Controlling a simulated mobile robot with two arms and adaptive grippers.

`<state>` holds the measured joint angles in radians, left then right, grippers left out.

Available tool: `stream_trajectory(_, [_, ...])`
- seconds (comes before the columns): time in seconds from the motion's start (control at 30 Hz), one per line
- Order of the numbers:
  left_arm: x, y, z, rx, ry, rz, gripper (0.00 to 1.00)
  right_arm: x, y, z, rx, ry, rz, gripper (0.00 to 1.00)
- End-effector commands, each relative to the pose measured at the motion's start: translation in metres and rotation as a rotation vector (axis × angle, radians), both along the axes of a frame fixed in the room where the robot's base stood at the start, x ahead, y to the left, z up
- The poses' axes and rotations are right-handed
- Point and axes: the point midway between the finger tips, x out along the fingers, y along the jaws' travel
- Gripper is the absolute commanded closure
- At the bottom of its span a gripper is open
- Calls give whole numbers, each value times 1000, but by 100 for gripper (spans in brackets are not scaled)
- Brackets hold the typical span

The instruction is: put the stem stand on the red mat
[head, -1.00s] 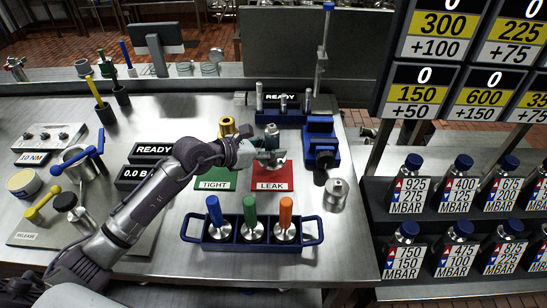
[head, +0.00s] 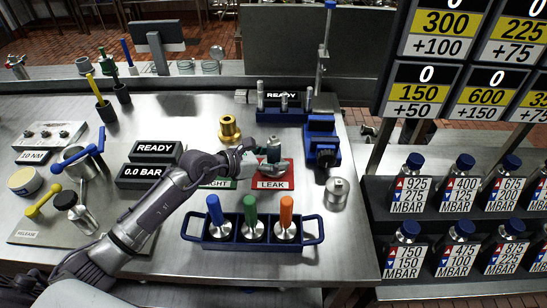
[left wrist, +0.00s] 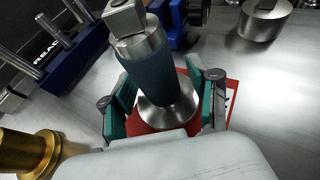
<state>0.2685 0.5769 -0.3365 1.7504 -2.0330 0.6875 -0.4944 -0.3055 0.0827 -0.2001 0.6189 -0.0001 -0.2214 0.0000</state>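The stem stand (head: 273,150) has a flared steel base, a dark blue-grey body and a square metal top. It stands upright on the red mat (head: 288,182), marked LEAK. In the left wrist view the stem stand (left wrist: 150,62) rises close to the camera, with its round base on the red mat (left wrist: 232,92). My left gripper (head: 264,168) is low at the stem stand. Its two green-padded fingers (left wrist: 165,102) are on either side of the stem stand, spread apart with gaps beside the body. My right gripper is not in view.
A brass fitting (head: 229,129) stands behind my left arm. A blue rack (head: 252,241) with three coloured-handled tools is in front of the mat. A blue vise (head: 322,145) and a steel cylinder (head: 337,193) are to the right. The green mat (head: 216,184) is partly hidden by my arm.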

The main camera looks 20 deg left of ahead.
Motion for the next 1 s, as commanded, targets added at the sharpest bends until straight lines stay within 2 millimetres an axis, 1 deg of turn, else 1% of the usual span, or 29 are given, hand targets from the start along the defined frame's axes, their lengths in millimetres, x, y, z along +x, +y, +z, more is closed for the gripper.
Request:
stream_trajectory(0.13, [0, 0, 1, 0, 0, 0, 40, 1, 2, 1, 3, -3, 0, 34])
stream_trajectory(0.2, [0, 0, 5, 0, 0, 0, 40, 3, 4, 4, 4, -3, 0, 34])
stream_trajectory(0.27, [-4, 4, 4, 2, 0, 1, 40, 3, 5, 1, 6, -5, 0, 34])
stream_trajectory(0.37, [-14, 14, 8, 3, 0, 1, 40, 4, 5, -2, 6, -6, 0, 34])
stream_trajectory(0.6, [-52, 45, 26, 6, 2, 1, 40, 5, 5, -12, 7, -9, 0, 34])
stream_trajectory(0.7, [-65, 55, 35, 6, 0, -2, 40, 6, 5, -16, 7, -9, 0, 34])
stream_trajectory(0.83, [-77, 66, 42, 3, 2, 2, 40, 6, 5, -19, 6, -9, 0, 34])
stream_trajectory(1.0, [-84, 72, 48, 0, 0, 0, 40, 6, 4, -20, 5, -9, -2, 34])
